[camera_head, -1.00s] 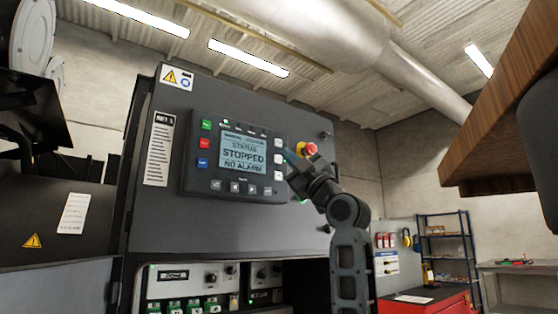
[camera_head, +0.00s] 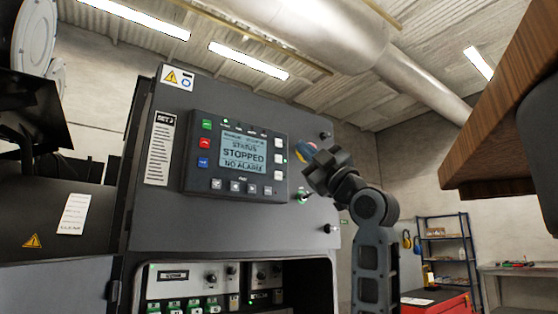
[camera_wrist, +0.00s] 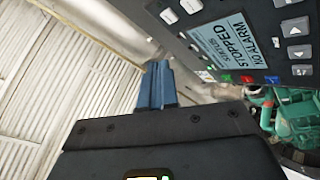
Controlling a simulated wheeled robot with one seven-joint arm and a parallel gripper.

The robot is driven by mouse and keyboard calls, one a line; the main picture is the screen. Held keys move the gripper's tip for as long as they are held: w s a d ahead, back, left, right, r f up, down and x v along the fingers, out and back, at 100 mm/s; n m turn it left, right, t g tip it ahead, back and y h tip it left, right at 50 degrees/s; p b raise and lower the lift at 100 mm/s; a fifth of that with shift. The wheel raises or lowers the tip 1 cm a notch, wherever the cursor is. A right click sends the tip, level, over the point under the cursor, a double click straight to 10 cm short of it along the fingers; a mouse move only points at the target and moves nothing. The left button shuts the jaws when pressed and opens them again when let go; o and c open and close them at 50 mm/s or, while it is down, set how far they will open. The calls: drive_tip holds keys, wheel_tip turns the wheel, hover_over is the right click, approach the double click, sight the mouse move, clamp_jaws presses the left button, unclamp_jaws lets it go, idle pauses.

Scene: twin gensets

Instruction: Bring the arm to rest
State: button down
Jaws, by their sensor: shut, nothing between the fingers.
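My gripper (camera_head: 303,150) is shut and empty, raised at the right side of the grey control cabinet (camera_head: 225,95). It hides most of the red and yellow stop button (camera_head: 312,147) in the head view. In the wrist view its blue-grey fingertips (camera_wrist: 157,85) are together with nothing between them. The controller panel (camera_head: 236,155) is to the left of the gripper, apart from it in the head view. Its screen (camera_head: 243,152) reads STATUS, STOPPED, NO ALARM; the screen also shows in the wrist view (camera_wrist: 232,42).
A wooden board edge (camera_head: 500,110) hangs at the upper right. A red tool cabinet (camera_head: 436,303) and a blue shelf rack (camera_head: 447,250) stand at the lower right. Switchgear with green terminals (camera_head: 185,303) is below the panel. A green machine part (camera_wrist: 295,120) shows in the wrist view.

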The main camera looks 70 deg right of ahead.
idle(0.8)
drive_tip(key=w+a+f+m+g+h, duration=0.1)
drive_tip(key=w+f+m+g, duration=0.3)
drive_tip(key=f, duration=0.7)
drive_tip(key=w+a+f+m+t+h, duration=0.1)
drive_tip(key=w+f+m, duration=0.3)
drive_tip(key=f, duration=0.6)
drive_tip(key=w+a+f+m+g+y, duration=0.1)
drive_tip(key=a+f, duration=0.5)
drive_tip(key=f, duration=0.5)
drive_tip(key=w+a+f+m+g+y, duration=0.15)
drive_tip(key=a+f, duration=0.35)
drive_tip(key=f, duration=0.7)
drive_tip(key=s+a+f+g+y, duration=0.1)
drive_tip(key=s+a+f+y, duration=0.1)
drive_tip(key=s+a+f, duration=0.5)
drive_tip(key=s+a+f+g+y, duration=0.2)
drive_tip(key=s+a+f, duration=0.3)
drive_tip(key=a+f, duration=0.45)
drive_tip(key=s+a+f+n+g+y, duration=0.1)
drive_tip(key=s+a, duration=0.3)
drive_tip(key=s, duration=0.5)
drive_tip(key=s+a+f+n+g+y, duration=0.1)
drive_tip(key=s+a+f+y, duration=0.1)
drive_tip(key=s, duration=0.7)
drive_tip(key=shift+a+f+y, duration=0.35)
drive_tip(key=shift+a+y, duration=0.5)
drive_tip(key=shift+a, duration=0.35)
